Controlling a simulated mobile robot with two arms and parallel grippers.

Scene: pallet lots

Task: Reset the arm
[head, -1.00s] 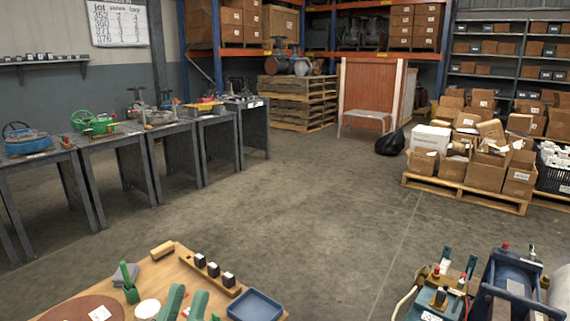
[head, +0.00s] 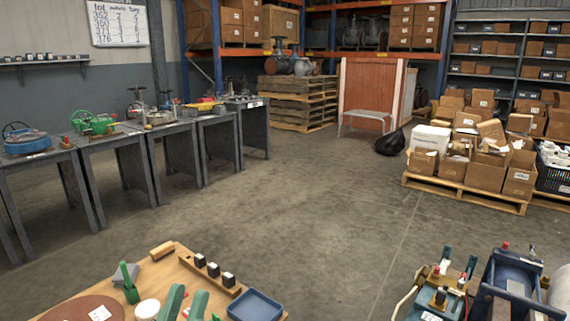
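I cannot make out an arm or either gripper for certain in the head view. No object of the task is named. The nearest surface is a wooden bench top (head: 186,262) at the bottom left, partly cut off by the lower edge. On it are a green upright tool (head: 131,292), two green curved pieces (head: 172,303), a blue tray (head: 255,306) and a wooden block strip with dark-topped pieces (head: 213,275).
Dark metal tables (head: 127,140) with valves and tools line the left. Loaded pallets (head: 466,196) with cardboard boxes stand at right. Blue machinery (head: 505,285) fills the bottom right. A black bag (head: 389,144) lies by a small bench (head: 366,115). The middle floor is clear.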

